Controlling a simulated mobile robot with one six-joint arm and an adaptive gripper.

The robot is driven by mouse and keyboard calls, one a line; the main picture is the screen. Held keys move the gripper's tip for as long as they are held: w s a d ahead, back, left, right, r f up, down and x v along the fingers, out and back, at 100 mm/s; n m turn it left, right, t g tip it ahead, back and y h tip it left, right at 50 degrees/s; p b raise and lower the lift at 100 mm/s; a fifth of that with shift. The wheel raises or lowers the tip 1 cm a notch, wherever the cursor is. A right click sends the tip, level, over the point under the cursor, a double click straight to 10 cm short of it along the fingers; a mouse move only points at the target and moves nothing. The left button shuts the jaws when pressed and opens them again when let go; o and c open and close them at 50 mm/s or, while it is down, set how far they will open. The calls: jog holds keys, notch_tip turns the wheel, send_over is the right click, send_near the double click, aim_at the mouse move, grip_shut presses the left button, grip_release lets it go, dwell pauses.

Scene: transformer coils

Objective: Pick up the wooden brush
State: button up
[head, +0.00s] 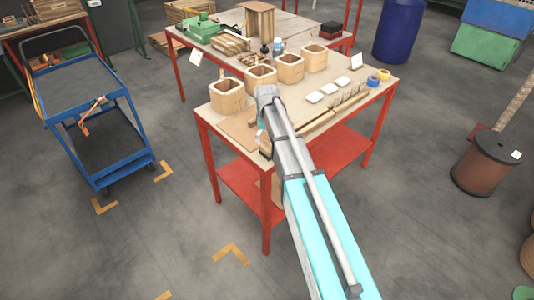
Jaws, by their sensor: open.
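The work table (240,130) with red legs stands in the middle of the head view. My arm reaches over its near edge, and my gripper (264,149) is at the front left of the top. The gripper is open, mostly hidden behind my arm, and its fingertips are hard to make out. I cannot pick out the wooden brush with certainty; my arm covers part of the table top. A long, thin wooden piece (316,127) lies just right of my arm, too small to identify.
Several square wooden coil forms (227,96) stand in a row on the table. White pads (328,89), a blue tape roll (373,80) and a yellow one (384,74) lie at the right. A blue cart (92,110) is left, a cable spool (487,163) right. Floor in front is clear.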

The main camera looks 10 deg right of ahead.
aim_at(267, 145)
jog(key=shift+f, duration=0.1)
dwell(0.3)
jog(key=shift+w+d+f+b, duration=0.1)
jog(key=shift+d+f+b, duration=0.05)
jog(key=shift+f+b, duration=2.45)
jog(key=c, duration=1.2)
jog(key=shift+r, duration=0.2)
jog(key=shift+c, duration=0.2)
jog(key=shift+r+p, duration=0.95)
jog(key=shift+p, duration=0.2)
jog(key=s+r+p, duration=1)
jog(key=s, duration=0.4)
jog(key=shift+d+r+p, duration=0.15)
jog(key=shift+r+p, duration=0.25)
